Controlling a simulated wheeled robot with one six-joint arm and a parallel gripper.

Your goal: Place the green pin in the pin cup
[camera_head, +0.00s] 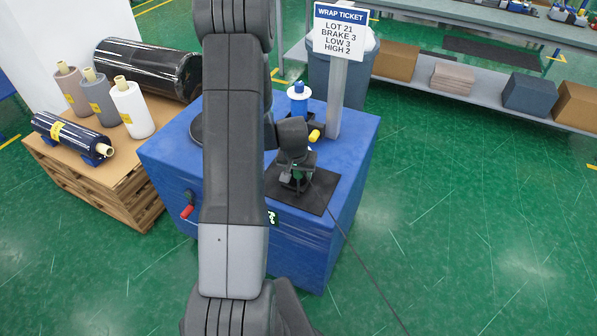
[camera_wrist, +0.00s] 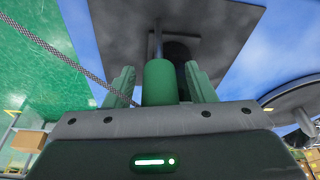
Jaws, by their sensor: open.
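The green pin (camera_wrist: 160,82) stands between the two green fingers of my gripper (camera_wrist: 161,86) in the wrist view, with a narrow gap on each side. A thin grey shaft (camera_wrist: 158,40) rises above its green part in that view. My gripper is open around the pin. In the head view my gripper (camera_head: 293,182) is low over the black mat (camera_head: 314,192) on the blue machine top. I cannot clearly pick out the pin cup in either view.
A post with a wrap ticket sign (camera_head: 340,30) stands behind my gripper. Wrapped rolls (camera_head: 131,108) stand on a wooden crate at left. A cable trails off the mat.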

